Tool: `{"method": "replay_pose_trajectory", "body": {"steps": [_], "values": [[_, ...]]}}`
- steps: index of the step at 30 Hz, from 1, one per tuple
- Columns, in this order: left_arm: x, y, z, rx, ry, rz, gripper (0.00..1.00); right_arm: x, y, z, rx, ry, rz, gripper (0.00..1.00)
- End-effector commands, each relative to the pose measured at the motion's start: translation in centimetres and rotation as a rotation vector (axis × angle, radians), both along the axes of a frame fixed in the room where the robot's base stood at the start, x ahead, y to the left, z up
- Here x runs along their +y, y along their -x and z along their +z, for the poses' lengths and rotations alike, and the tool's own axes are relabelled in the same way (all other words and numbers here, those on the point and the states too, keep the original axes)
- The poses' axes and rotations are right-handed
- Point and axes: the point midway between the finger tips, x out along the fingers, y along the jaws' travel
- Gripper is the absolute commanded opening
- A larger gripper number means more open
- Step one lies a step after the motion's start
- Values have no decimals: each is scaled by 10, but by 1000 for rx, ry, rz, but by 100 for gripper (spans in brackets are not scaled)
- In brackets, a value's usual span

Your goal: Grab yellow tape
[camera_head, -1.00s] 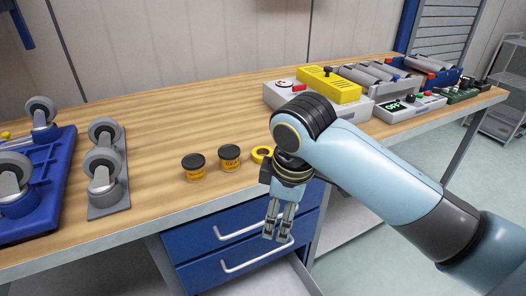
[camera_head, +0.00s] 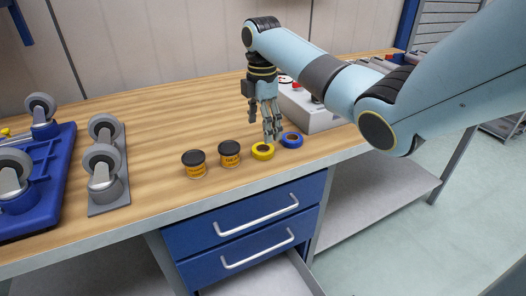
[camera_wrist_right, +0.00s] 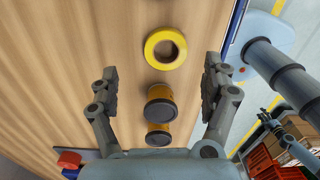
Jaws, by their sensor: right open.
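The yellow tape (camera_head: 262,151) is a ring lying flat on the wooden bench near its front edge. It also shows in the right wrist view (camera_wrist_right: 165,49), beyond my fingertips and roughly between their lines. My right gripper (camera_head: 272,134) points down just above and behind the yellow tape in the head view. In the wrist view its two fingers (camera_wrist_right: 162,85) are spread wide with nothing held between them.
A blue tape roll (camera_head: 292,140) lies close to the right of the yellow one. Two black-lidded yellow containers (camera_head: 229,154) (camera_head: 194,164) stand to its left. A grey box (camera_head: 312,112) stands behind. The bench's left middle is clear; caster wheels (camera_head: 102,165) stand farther left.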

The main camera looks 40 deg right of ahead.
Motion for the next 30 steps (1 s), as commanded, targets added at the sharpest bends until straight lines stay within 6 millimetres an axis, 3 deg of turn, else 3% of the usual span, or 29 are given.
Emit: {"method": "replay_pose_trajectory", "body": {"steps": [5,13,22,30], "values": [[0,0,1,0,0,0,40,1,3,-15,2,1,0,82],[0,0,3,-1,0,0,40,4,8,-54,2,1,-2,82],[0,0,3,0,0,0,40,4,8,-60,-1,2,-1,82],[0,0,3,0,0,0,40,4,8,-60,-1,2,-1,46]]}}
